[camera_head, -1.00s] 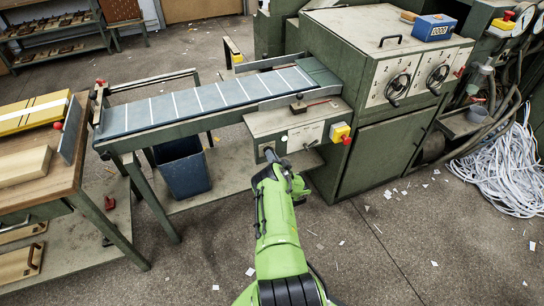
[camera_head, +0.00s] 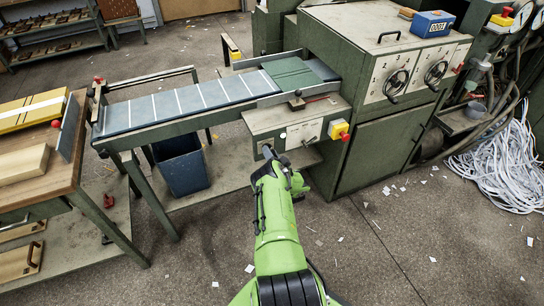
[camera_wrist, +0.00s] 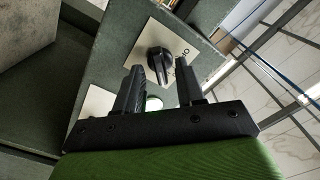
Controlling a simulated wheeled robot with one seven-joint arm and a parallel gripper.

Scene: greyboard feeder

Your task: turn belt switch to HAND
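The belt switch (camera_wrist: 159,62) is a black rotary knob on a cream plate (camera_wrist: 143,46) in the wrist view. Lettering beside the knob is partly covered by a finger and too small to read surely. My gripper (camera_wrist: 158,68) is open, with one finger on each side of the knob. I cannot tell whether either finger touches it. In the head view my gripper (camera_head: 268,151) is at the left end of the control box (camera_head: 262,123) front, where it hides the knob.
A white round button (camera_wrist: 153,103) shows between the fingers. A red button on a yellow box (camera_head: 339,130) is at the control box's right end. The belt (camera_head: 170,105) runs left above a dark bin (camera_head: 182,168). Loose white strips (camera_head: 500,165) lie at right.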

